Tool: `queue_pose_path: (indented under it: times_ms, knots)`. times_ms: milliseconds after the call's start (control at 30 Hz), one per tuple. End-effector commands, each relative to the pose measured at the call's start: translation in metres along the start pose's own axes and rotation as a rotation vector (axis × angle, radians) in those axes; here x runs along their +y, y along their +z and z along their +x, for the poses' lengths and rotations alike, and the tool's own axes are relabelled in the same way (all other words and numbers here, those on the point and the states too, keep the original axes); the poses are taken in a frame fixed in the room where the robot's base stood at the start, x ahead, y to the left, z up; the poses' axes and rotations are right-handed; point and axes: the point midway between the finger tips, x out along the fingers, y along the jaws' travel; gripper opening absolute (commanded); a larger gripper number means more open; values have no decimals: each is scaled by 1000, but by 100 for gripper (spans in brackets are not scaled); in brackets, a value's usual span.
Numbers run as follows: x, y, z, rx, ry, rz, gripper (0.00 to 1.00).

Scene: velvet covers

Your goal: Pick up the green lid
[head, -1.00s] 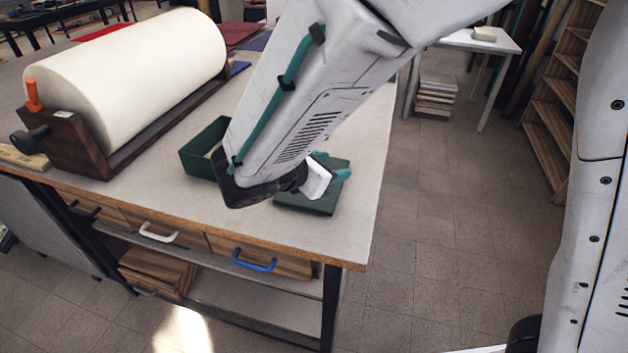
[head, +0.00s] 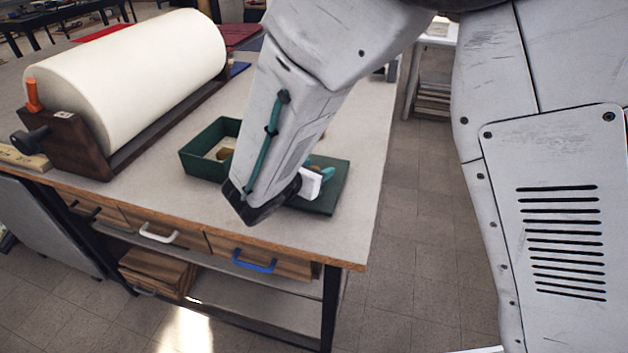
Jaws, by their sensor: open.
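The green lid (head: 330,193) lies flat on the workbench in the head view, right of the open green box (head: 201,160). My gripper (head: 326,173) is over the lid, with its teal fingertips near the lid's far part. It is open. My arm hides the left part of the lid and the right side of the box. I cannot tell whether the fingers touch the lid.
The box holds something pale and a brown piece (head: 226,154). A large cream roll (head: 130,75) on a dark wooden stand fills the bench's left side. The grey benchtop (head: 365,150) is clear right of the lid. Drawers with handles (head: 254,264) line the front.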

Motion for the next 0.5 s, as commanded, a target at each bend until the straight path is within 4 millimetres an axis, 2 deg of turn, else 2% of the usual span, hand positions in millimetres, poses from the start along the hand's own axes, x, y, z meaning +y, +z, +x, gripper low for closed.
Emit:
queue_pose_path:
  times_ms: [100,133,300,500]
  knots:
    - [0,0,0,0,0,0,47]
    - [0,0,0,0,0,0,44]
    - [0,0,0,0,0,0,0]
    - [0,0,0,0,0,0,0]
